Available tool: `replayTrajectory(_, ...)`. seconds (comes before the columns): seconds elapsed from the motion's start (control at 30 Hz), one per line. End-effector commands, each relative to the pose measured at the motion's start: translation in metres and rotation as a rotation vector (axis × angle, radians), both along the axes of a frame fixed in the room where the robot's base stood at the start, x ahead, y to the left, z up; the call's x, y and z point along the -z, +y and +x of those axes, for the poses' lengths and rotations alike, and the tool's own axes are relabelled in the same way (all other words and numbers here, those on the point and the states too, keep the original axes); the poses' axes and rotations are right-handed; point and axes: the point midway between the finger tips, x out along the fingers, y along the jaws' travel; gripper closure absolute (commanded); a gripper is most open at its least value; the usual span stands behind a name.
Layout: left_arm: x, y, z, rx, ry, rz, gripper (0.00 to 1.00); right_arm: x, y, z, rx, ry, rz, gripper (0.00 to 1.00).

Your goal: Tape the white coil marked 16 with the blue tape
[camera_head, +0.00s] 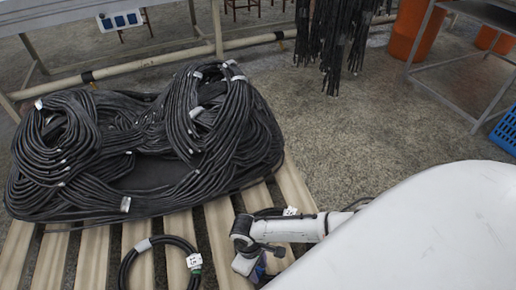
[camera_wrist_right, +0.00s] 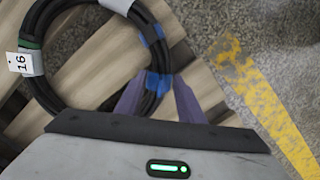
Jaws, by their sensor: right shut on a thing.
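The coil marked 16 (camera_wrist_right: 42,84) is a black hose ring with white wraps, a green band and a white tag (camera_wrist_right: 20,63) reading 16 in the right wrist view. Blue tape (camera_wrist_right: 158,83) is on its lower right side, with another blue patch higher up. My right gripper (camera_wrist_right: 157,90) is shut there, its purple fingers on either side of the taped hose. In the head view my right gripper (camera_head: 258,270) is low, right of centre, partly hidden by my arm; a little blue shows at it. My left gripper is not in view.
A black coil with a tag and green band (camera_head: 194,262) lies on the wooden pallet (camera_head: 222,235). Another tagged coil (camera_head: 289,211) is partly behind my arm. A large hose heap (camera_head: 130,150) covers the pallet's back. Open concrete floor (camera_head: 340,140) lies to the right.

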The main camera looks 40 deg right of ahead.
Motion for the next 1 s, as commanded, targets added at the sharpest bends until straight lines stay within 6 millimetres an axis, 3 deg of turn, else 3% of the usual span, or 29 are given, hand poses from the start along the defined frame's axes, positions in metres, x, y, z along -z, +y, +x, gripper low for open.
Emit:
replayTrajectory(0.03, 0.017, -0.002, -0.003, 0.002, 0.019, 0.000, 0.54, 0.005, 0.000, 0.000, 0.000, 0.000, 0.000, 0.88)
replayTrajectory(0.8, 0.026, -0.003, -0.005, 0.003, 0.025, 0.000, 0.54, 0.016, 0.000, 0.000, 0.000, 0.000, 0.000, 0.88)
replayTrajectory(0.83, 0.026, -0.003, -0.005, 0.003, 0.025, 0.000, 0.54, 0.016, 0.000, 0.000, 0.000, 0.000, 0.000, 0.60)
replayTrajectory(0.93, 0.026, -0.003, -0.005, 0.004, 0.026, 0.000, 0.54, 0.016, 0.000, 0.000, 0.000, 0.000, 0.000, 0.43)
replayTrajectory(1.0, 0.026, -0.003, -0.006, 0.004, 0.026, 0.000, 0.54, 0.016, 0.000, 0.000, 0.000, 0.000, 0.000, 0.43)
